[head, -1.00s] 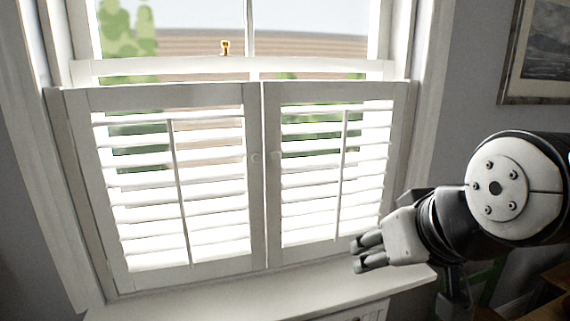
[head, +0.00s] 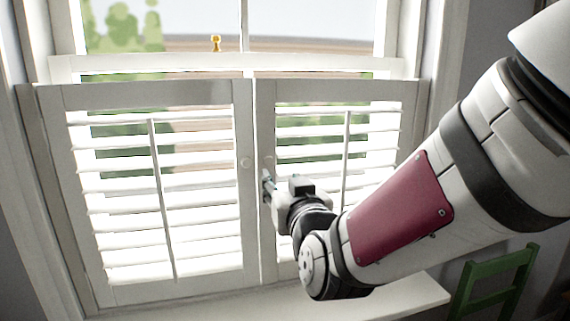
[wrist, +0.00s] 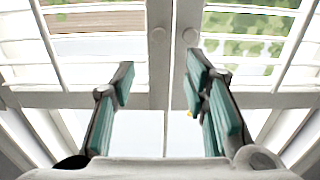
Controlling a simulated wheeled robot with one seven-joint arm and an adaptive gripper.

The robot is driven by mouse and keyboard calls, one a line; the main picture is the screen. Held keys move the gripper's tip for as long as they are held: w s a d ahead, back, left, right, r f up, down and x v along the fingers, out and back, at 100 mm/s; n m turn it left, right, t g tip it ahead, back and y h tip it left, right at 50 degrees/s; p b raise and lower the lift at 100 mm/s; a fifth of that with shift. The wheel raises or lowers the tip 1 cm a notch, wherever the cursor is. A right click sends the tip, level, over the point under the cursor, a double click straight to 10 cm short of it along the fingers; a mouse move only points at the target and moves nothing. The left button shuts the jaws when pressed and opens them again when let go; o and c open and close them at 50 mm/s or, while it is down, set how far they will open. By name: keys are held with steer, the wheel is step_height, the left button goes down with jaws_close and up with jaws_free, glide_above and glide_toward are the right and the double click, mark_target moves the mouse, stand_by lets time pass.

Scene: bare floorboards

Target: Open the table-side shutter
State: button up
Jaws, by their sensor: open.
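Two white louvred shutters stand side by side across the lower window, with their edges meeting in the middle and both looking shut. The right shutter (head: 338,95), on the side of the green chair, has a small round white knob (head: 268,160) on its inner edge. It also shows in the wrist view (wrist: 190,36). My gripper (head: 267,186) is open and empty just below the right knob.
A white sill (head: 400,300) runs beneath the shutters. A green chair (head: 495,280) stands at the lower right. A small yellow object (head: 215,42) shows above the left shutter. My arm covers much of the right side of the head view.

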mark_target(269, 161)
steer(key=p+x, duration=0.1)
steer(key=x, duration=1.2)
steer(key=shift+f, duration=0.1)
steer(key=shift+c, duration=0.2)
jaws_close()
